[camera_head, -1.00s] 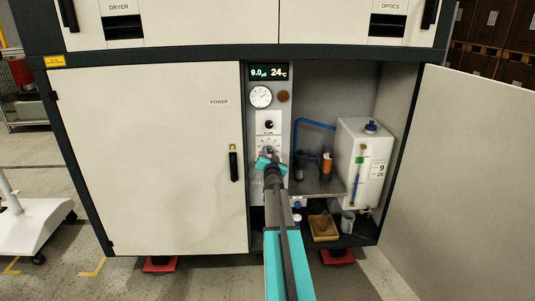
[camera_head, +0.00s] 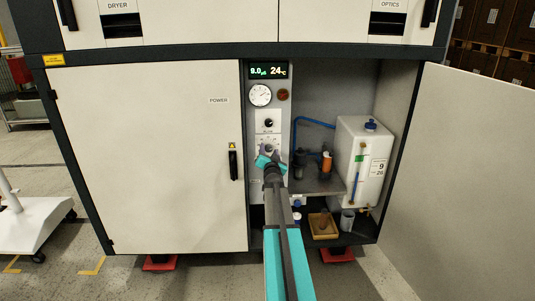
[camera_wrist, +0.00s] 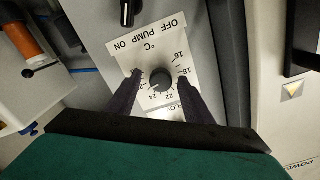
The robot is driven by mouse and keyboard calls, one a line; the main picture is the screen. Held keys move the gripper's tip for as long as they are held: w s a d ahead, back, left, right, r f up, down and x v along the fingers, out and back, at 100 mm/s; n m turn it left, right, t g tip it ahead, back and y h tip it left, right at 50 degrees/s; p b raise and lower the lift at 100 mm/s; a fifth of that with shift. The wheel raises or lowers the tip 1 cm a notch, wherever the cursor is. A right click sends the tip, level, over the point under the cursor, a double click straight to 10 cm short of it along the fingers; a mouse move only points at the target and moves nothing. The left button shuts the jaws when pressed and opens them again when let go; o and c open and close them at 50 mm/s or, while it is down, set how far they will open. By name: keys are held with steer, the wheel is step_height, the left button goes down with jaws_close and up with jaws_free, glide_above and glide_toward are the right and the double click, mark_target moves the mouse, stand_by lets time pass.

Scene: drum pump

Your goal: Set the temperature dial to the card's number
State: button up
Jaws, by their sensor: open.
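The temperature dial is a round black knob (camera_wrist: 160,79) on a white plate marked °C, with numbers from 16 up through the low twenties around it. My gripper (camera_wrist: 159,77) is open, with one dark finger on each side of the knob; I cannot tell whether either touches it. In the head view my gripper (camera_head: 266,158) is at the dial plate (camera_head: 268,140) and hides part of it. The display (camera_head: 268,72) reads 9.0 and 24 °C. The card (camera_head: 377,169) on the white tank shows 9 and 26.
The pump switch (camera_wrist: 127,12) is beside the dial plate. A round gauge (camera_head: 260,95) is above on the panel. To the right are the white tank (camera_head: 352,150), an orange-bodied part (camera_head: 327,163) and a tan bin (camera_head: 323,226). The open cabinet door (camera_head: 455,180) bounds the right side.

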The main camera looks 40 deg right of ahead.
steer(key=v, duration=1.3)
steer(key=shift+s+a, duration=0.25)
stand_by(0.4)
stand_by(0.5)
